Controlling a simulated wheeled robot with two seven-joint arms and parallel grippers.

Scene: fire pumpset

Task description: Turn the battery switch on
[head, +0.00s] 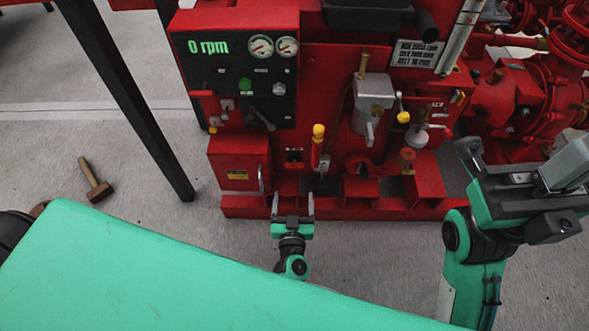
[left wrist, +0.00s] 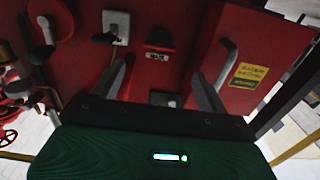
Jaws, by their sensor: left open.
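A small dark switch with a white label (head: 294,157), which seems to be the battery switch, sits low on the red pump panel (head: 328,100). It also shows in the left wrist view as a dark red and black knob (left wrist: 160,38) near the top centre. I cannot read its label or tell its position. My left gripper (head: 292,197) is open and empty, below the switch in the head view. In the left wrist view its two fingers (left wrist: 157,80) stand apart, pointing at the panel, with the switch above and between them. My right arm shows at the right, but its fingertips do not.
A red box with a grey handle (head: 238,163) is left of the switch. A yellow-topped lever (head: 318,140) stands to its right. The red base rail (head: 245,205) runs along the bottom.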

